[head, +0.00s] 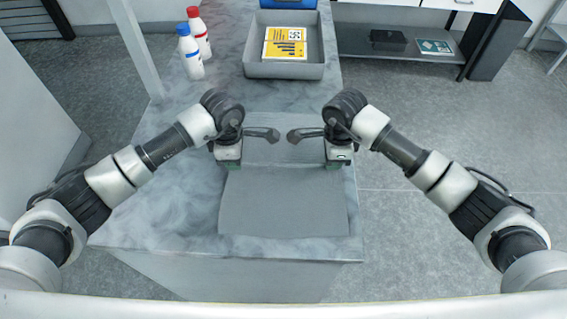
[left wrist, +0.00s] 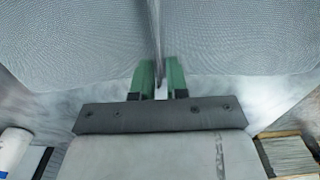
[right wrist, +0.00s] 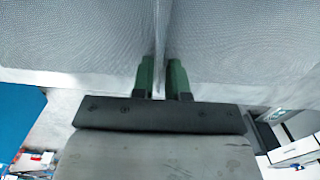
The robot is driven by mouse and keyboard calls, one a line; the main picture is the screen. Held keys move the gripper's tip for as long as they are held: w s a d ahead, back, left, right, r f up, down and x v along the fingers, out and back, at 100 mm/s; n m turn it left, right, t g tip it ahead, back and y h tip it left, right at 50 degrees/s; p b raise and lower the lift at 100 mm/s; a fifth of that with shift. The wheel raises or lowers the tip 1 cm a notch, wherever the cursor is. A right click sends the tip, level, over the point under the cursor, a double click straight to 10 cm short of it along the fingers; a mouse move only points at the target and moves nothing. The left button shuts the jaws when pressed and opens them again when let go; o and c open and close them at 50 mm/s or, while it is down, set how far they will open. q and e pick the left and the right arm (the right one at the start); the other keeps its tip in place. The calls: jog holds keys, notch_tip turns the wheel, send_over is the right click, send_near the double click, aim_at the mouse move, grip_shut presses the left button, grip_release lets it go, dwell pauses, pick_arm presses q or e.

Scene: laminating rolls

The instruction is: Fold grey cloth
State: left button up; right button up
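The grey cloth (head: 284,205) lies on the marble-patterned counter near its front end. A crease or edge crosses it level with my grippers, and a grey part continues between them. My left gripper (head: 228,168) is at the cloth's left side, pointing down. In the left wrist view its green fingers (left wrist: 160,80) are close together on a pinched ridge of cloth. My right gripper (head: 338,168) is at the right side, and its fingers (right wrist: 162,78) likewise close on a cloth ridge in the right wrist view. The fingertips are partly hidden in the head view.
A grey tray (head: 284,70) with a yellow printed item (head: 285,45) stands farther back on the counter (head: 180,120). A blue-capped bottle (head: 190,52) and a red-capped bottle (head: 199,32) stand at the back left. The counter left of the cloth is clear.

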pick_arm(q)
jog(key=shift+f, duration=0.1)
grip_shut()
pick_arm(e)
jog(key=shift+f, duration=0.1)
grip_shut()
